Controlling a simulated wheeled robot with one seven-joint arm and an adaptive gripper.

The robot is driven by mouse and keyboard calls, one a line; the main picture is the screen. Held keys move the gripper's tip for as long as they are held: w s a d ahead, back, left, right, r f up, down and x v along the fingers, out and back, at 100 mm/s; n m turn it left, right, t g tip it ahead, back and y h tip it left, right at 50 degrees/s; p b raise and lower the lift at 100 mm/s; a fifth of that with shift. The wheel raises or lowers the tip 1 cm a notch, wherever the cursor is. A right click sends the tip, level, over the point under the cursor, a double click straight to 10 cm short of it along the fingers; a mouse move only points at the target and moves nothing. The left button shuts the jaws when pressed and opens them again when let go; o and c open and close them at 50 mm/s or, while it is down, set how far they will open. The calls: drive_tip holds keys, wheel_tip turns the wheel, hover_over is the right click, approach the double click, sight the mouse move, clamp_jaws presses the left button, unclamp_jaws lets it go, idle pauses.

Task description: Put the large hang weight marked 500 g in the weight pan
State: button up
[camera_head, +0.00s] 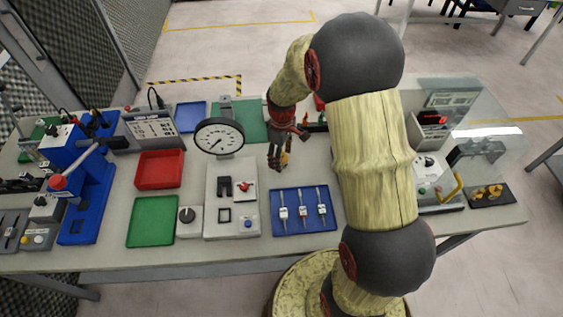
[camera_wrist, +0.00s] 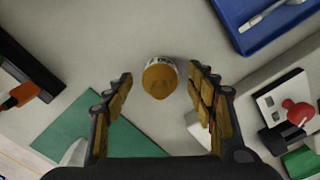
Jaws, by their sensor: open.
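A round brass-coloured weight (camera_wrist: 159,80) with a pale printed label band is in the wrist view, between the two fingers of my gripper (camera_wrist: 160,76). The label is too small to read. There is a gap on each side, and the fingers are open and do not touch it. In the head view my gripper (camera_head: 278,160) points down over the bench, behind the blue tray, and mostly hides the weight. I cannot make out the weight pan for certain in either view.
The blue tray (camera_head: 287,229) with several slim tools lies in front of my gripper. A dial gauge (camera_head: 220,137) on a grey stand is to the left. A green mat (camera_head: 252,115) lies behind. Brass pieces (camera_head: 487,193) and clear panels are at the right.

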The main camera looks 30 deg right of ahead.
drive_tip(key=shift+f, duration=0.15)
drive_tip(key=shift+c, duration=1.2)
drive_tip(key=c, duration=1.1)
clamp_jaws()
